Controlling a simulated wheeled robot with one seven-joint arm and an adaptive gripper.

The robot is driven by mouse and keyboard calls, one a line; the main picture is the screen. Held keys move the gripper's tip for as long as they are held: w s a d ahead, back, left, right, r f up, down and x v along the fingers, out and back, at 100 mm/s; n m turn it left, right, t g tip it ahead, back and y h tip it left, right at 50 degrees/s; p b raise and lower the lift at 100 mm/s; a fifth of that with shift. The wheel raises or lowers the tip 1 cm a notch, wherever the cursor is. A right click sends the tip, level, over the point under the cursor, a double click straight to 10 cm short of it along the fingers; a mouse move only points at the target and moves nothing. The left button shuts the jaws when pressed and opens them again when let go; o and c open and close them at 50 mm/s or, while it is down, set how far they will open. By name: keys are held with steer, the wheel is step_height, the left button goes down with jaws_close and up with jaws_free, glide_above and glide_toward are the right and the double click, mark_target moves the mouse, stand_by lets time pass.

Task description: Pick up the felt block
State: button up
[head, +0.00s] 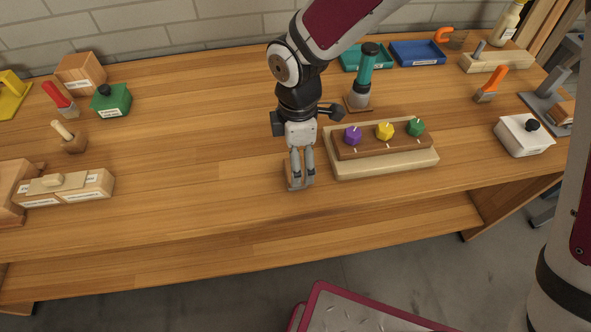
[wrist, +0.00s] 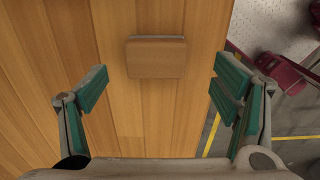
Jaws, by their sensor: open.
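A small brown block (head: 288,172), which I take to be the felt block, lies on the workbench near its front edge. It is mostly hidden behind my fingers in the head view. In the wrist view the block (wrist: 156,60) lies flat on the wood, ahead of and between the two fingers, with a thin grey-brown strip along its far edge. My gripper (head: 302,182) points down over the block. In the wrist view my gripper (wrist: 160,85) is open, with green-padded fingers spread well wider than the block and nothing between them. I cannot tell how far above it they are.
A wooden board (head: 385,163) with purple, yellow and green knobs stands close to the right of my gripper. A teal-handled tool (head: 364,75) stands upright behind it. The bench's front edge (head: 270,222) is near. Bench to the left is clear up to several wooden blocks.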

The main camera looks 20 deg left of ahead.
steer(key=shift+w+a+f+p, duration=0.1)
steer(key=shift+a+f+p, duration=0.1)
steer(key=shift+f, duration=1.2)
steer(key=shift+a+f+p, duration=0.1)
steer(key=shift+f+p, duration=0.1)
steer(key=shift+f, duration=1.15)
steer(key=c, duration=1.3)
